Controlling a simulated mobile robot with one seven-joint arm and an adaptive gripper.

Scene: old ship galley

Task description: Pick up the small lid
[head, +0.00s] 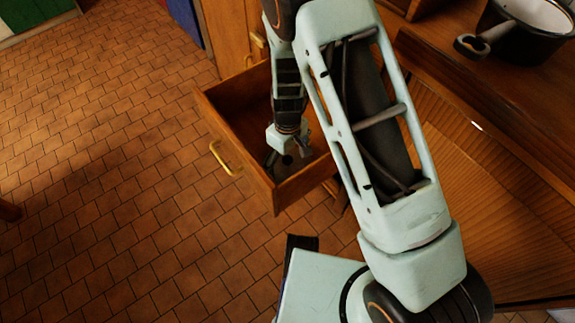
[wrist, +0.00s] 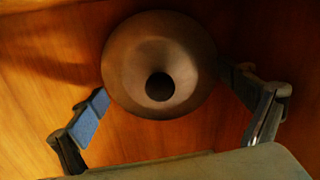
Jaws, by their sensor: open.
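The small lid (wrist: 125,75) is round and brownish-grey with a dark round knob (wrist: 160,87) at its middle. In the wrist view it lies on a wooden drawer floor, in the upper middle of the picture. My gripper (wrist: 163,88) is open, with one finger to the left and one to the right of the lid. The fingertips are close to its edges; I cannot tell whether they touch. In the head view my gripper (head: 288,158) reaches down into the open drawer (head: 238,133), and I cannot make out the lid clearly there.
The drawer's wooden walls stand close around my gripper. Its front has a brass handle (head: 224,158). A dark pot (head: 524,32) stands on the wooden counter (head: 477,75) at the upper right. The tiled floor (head: 110,170) to the left is largely clear.

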